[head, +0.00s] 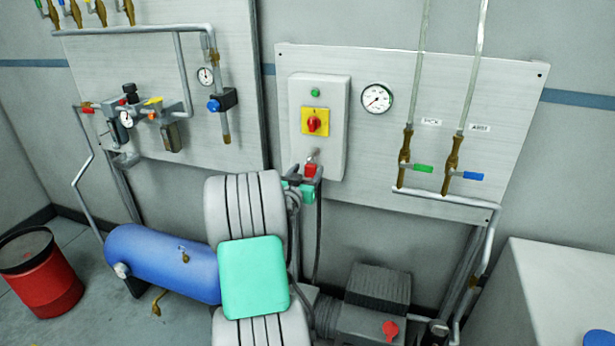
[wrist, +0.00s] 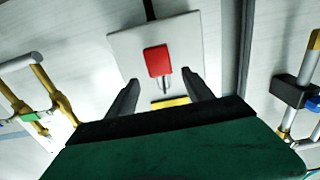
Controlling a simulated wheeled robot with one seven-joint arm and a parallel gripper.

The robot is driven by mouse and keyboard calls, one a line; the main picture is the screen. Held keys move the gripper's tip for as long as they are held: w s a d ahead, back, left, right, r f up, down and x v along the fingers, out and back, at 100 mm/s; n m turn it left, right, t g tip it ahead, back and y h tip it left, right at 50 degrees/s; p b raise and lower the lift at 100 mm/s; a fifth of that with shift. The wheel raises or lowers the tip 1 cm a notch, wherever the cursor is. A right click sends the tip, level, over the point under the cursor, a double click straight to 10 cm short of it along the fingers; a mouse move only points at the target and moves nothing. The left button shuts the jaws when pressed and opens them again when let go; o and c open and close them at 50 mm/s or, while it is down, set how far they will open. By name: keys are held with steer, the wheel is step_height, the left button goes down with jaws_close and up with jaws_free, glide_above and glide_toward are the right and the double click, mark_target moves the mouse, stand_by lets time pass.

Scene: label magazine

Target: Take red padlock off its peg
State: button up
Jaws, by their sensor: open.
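The red padlock (head: 311,171) hangs by its metal shackle at the lower part of the grey switch box (head: 334,130), under the red and yellow switch. It shows large in the wrist view (wrist: 158,61), which looks upside down, with its shackle toward the yellow plate (wrist: 170,102). The peg itself is hard to make out. My gripper (wrist: 161,78) is open, one dark finger on each side of the padlock in the picture. I see gaps on both sides and cannot tell the depth. In the head view its green parts (head: 303,190) are just below the padlock.
A pressure gauge (head: 376,98) sits right of the box. Pipes with green (head: 423,168) and blue (head: 473,176) valve handles are further right. A blue tank (head: 163,263) and red bin (head: 42,275) are at left. A dark motor (head: 378,290) stands below.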

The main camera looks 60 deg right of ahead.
mark_target(310, 167)
steer(key=d, duration=0.5)
steer(key=shift+w+p, duration=0.4)
jaws_close()
steer(key=shift+r, duration=0.1)
steer(key=shift+r, duration=0.5)
steer(key=shift+a, duration=0.1)
